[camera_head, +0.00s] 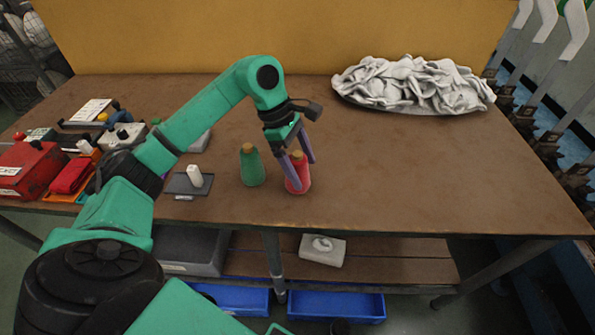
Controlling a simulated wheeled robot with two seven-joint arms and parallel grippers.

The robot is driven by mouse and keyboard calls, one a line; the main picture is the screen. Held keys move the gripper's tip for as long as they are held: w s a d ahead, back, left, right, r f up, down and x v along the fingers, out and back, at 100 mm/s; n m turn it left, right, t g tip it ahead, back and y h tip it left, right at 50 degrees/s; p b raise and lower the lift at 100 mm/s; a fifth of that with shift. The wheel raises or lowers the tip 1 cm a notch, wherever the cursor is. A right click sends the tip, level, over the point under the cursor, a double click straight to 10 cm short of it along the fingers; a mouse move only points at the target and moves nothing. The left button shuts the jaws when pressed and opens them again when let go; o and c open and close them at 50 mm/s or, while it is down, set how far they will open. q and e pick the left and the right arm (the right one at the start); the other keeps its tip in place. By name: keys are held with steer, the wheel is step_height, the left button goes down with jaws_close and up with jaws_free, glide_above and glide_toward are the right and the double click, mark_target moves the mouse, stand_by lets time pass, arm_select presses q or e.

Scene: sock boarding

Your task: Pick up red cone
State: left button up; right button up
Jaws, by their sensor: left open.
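A red cone (298,184) with a tan tip stands upright on the brown table (420,180), left of the table's middle and near its front edge. My left gripper (301,175) points down at the red cone, with its two purple fingers apart around the cone's upper part. I cannot tell whether the fingers touch it. The fingers hide part of the cone. My right gripper is not in view.
A green cone (251,168) stands close to the left of the red one. White cloth (412,86) is heaped at the back right.

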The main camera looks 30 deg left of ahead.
arm_select(q)
steer(key=shift+f, duration=0.15)
jaws_close()
